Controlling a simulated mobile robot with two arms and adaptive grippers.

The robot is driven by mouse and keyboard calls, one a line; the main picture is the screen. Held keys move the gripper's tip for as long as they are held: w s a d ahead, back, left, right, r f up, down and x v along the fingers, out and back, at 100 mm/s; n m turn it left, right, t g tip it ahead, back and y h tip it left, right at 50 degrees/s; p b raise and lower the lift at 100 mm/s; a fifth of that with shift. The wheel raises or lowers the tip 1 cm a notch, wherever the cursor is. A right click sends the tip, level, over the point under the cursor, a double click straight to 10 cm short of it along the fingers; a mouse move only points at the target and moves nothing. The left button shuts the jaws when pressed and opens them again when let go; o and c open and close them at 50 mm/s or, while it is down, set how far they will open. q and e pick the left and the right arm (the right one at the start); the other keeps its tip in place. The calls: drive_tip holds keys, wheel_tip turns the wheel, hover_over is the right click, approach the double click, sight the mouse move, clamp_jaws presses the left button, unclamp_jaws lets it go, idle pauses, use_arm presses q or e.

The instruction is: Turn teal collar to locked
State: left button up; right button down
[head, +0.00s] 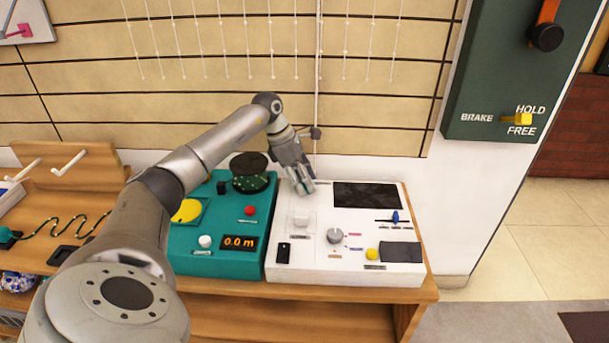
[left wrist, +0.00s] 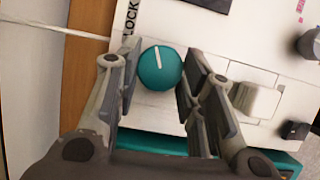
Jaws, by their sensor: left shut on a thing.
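The teal collar (left wrist: 160,68) is a round teal knob with a white line on its top. In the left wrist view it sits between the two fingers of my left gripper (left wrist: 153,72). The white line points up, leaning slightly left in that view. Dark lettering reading "LOCK" stands beside it on the white panel, partly cut off. In the head view my left gripper (head: 303,188) reaches down to the back left corner of the white console (head: 330,270) and hides the collar. The fingers are shut on the collar. My right gripper is out of view.
A teal console (head: 215,262) with a spool (head: 250,172) and a "0.0 m" display stands left of the white one. The white console carries a grey knob (head: 334,236), a blue slider (head: 395,217) and a yellow button (head: 372,254). A thin line hangs behind my gripper.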

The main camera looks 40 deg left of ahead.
use_arm(q)
drive_tip(key=m, duration=0.2)
drive_tip(key=shift+w+a+r+m+g+h, duration=0.1)
drive_tip(key=shift+w+m+g+h, duration=0.05)
drive_tip(key=shift+m+g+h, duration=0.2)
drive_tip(key=shift+m, duration=0.55)
drive_tip(key=shift+m+g+h, duration=0.25)
drive_tip(key=shift+m+g, duration=0.2)
drive_tip(key=shift+m, duration=0.05)
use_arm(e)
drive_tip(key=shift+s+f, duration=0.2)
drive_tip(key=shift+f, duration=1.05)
use_arm(q)
drive_tip(key=o, duration=1)
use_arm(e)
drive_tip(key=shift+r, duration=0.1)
use_arm(q)
drive_tip(key=shift+o, duration=0.2)
drive_tip(key=v, duration=1.2)
